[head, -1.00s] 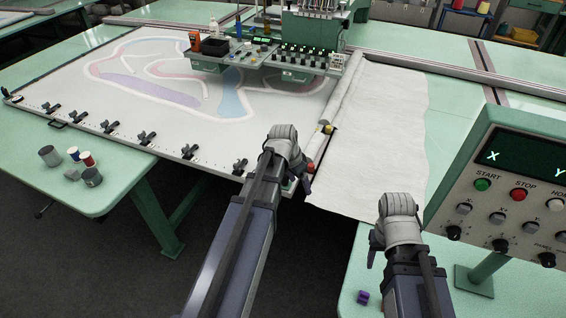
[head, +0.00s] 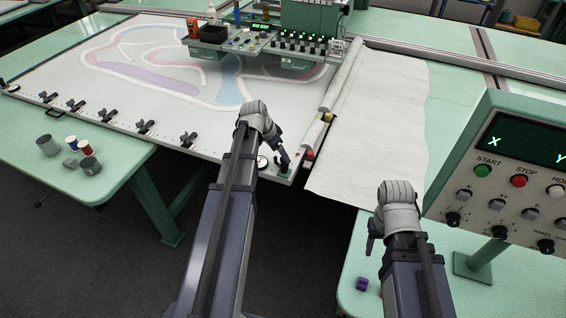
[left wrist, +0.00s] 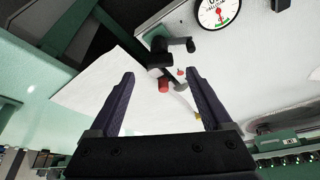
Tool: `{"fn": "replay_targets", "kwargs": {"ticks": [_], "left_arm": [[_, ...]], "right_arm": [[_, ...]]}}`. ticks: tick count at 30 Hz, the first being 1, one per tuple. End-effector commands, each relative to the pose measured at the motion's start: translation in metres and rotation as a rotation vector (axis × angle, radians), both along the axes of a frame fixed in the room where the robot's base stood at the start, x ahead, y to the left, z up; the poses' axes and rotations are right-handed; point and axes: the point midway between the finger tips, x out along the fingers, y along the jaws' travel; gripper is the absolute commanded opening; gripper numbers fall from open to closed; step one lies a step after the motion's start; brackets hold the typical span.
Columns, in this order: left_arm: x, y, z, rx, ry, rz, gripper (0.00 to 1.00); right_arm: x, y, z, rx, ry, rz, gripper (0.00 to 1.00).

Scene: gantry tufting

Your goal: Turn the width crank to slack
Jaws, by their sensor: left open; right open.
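The width crank (left wrist: 170,50), a black arm with a black grip, shows in the left wrist view at the frame's corner, beside a round dial (left wrist: 217,12) with a red and green band. In the head view the crank (head: 285,167) is at the near right frame corner, partly covered by my gripper. My left gripper (left wrist: 161,88) is open and empty. The crank lies beyond its fingertips, with no contact seen. In the head view this gripper (head: 282,148) is mostly hidden behind its wrist. My right gripper (head: 371,243) hangs over the right table, away from the crank.
White cloth (head: 385,120) hangs beside the frame, with a red knob (head: 310,154) near its edge. Black clamps (head: 145,127) line the frame's front. The control panel (head: 510,175) stands at the right. Small cups and spools (head: 85,147) sit on the left table.

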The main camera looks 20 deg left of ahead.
Motion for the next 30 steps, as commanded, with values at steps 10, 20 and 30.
{"fn": "replay_targets", "kwargs": {"ticks": [10,20,30], "left_arm": [[0.015,-0.007,-0.042,0.000,0.000,-0.001,0.82],[0.015,-0.008,-0.042,0.000,0.000,0.000,0.81],[0.015,-0.008,-0.042,0.000,0.000,0.000,0.43]], "right_arm": [[0.000,0.000,-0.042,0.000,0.000,0.000,0.50],[0.000,0.000,-0.042,0.000,0.000,0.000,0.50],[0.000,0.000,-0.042,0.000,0.000,0.000,0.50]]}}
